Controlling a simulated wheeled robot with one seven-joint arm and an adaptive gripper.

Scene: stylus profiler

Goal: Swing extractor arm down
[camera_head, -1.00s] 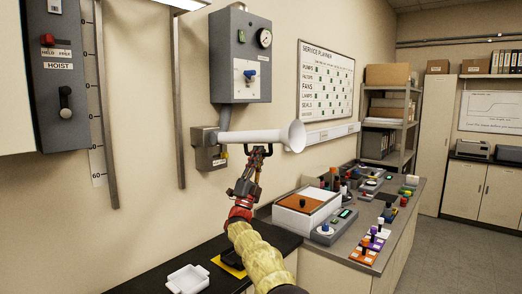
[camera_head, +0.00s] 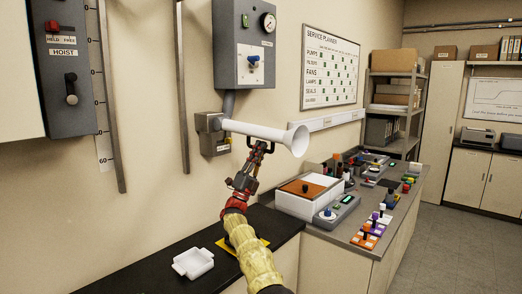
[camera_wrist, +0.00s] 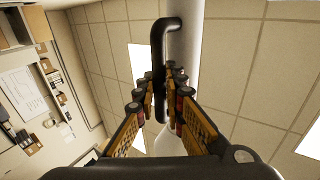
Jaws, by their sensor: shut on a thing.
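The extractor arm (camera_head: 260,132) is a white tube on a grey wall bracket (camera_head: 213,135), with a flared white hood (camera_head: 298,140) at its right end. The tube slopes slightly down toward the hood. A dark bar handle (camera_wrist: 158,50) hangs beneath it. My gripper (camera_head: 259,148) is under the tube, shut on the handle. In the wrist view, my gripper (camera_wrist: 162,84) has its fingers on either side of the handle, with the white tube (camera_wrist: 184,50) just behind. The grip hides part of the handle.
A grey control box (camera_head: 244,45) hangs above the bracket. Below, a black bench (camera_head: 130,277) holds a white tray (camera_head: 194,263). At right, a grey counter (camera_head: 345,241) carries a lidded box (camera_head: 308,203) and several small devices. Air around the hood is clear.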

